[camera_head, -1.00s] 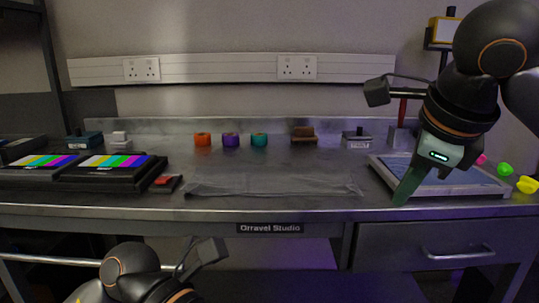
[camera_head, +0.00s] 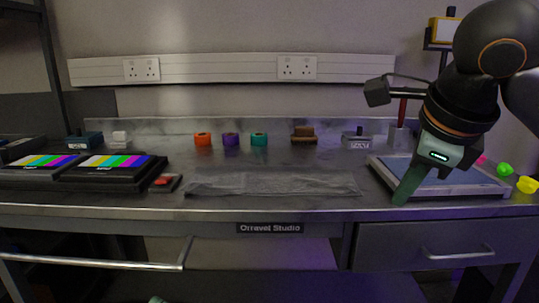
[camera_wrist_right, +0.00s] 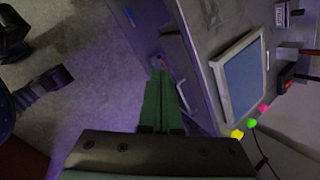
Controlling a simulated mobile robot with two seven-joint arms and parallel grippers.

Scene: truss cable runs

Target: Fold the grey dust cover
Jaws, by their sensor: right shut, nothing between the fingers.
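The grey dust cover (camera_head: 272,183) lies as a long, low, crinkled strip near the front edge of the bench, in the middle of the head view. Nothing touches it from above. My right gripper (camera_head: 401,199) is to the right of the cover, apart from it, with its green fingers pointing down in front of the framed blue panel. Its fingers are together and empty, as the right wrist view (camera_wrist_right: 159,78) also shows. Only a small greenish piece, which looks like part of my left gripper (camera_head: 157,299), shows at the bottom edge; its fingers are hidden.
The framed blue panel (camera_head: 470,183) lies right of the cover. A red-button box (camera_head: 165,183) and colour-bar monitors (camera_head: 108,168) stand left. Orange (camera_head: 202,139), purple (camera_head: 230,139) and teal (camera_head: 259,139) rolls stand behind it. The bench between rolls and cover is clear.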

